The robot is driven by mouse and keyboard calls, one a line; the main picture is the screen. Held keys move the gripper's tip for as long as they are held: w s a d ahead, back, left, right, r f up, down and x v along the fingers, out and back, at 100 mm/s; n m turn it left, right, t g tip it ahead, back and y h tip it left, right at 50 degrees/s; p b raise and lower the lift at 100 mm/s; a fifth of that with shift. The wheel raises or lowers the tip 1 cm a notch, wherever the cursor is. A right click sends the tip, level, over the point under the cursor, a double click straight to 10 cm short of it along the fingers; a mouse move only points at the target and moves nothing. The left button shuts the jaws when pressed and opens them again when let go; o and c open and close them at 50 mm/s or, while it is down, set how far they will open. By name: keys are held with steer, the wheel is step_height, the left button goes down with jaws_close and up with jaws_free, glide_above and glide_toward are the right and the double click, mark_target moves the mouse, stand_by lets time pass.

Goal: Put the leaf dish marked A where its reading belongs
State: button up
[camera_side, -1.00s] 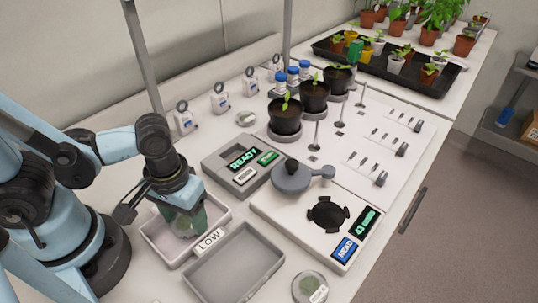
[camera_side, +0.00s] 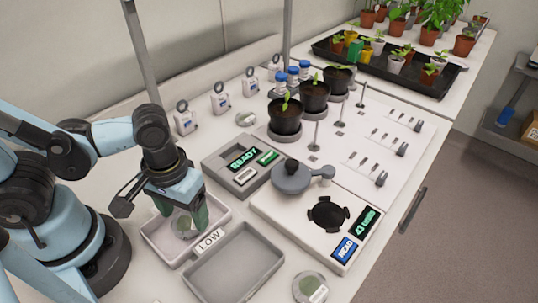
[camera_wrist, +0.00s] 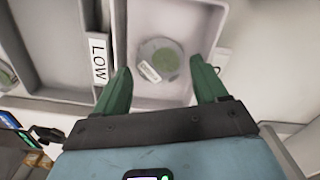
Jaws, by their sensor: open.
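A round clear dish with a green leaf disc and a white label (camera_wrist: 160,62) lies in the grey tray at the back, whose floor shows around it. The dish is also visible in the side view (camera_side: 184,227). Its label is too small to read. My gripper (camera_side: 186,214) is above that tray with its green fingers apart. In the wrist view my gripper (camera_wrist: 161,68) is open, one finger on each side of the dish, holding nothing. A LOW plate (camera_side: 209,242) stands between this tray (camera_side: 150,238) and an empty front tray (camera_side: 262,262).
Another leaf dish (camera_side: 310,288) lies on the bench at the front. A white reader (camera_side: 290,222) with a lit green display and a blue READ button stands to the right. A grey READY box (camera_side: 222,163) is behind the trays. Potted plants (camera_side: 285,115) stand farther back.

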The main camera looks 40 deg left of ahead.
mark_target(186, 222)
steer(key=shift+r, duration=5.1)
steer(key=w+a+r+m+t, duration=0.1)
steer(key=w+a+m+t, duration=0.3)
steer(key=w+a+t, duration=0.3)
steer(key=w+a, duration=0.1)
steer(key=w, duration=0.3)
steer(key=shift+w, duration=0.3)
steer(key=shift+r, duration=0.1)
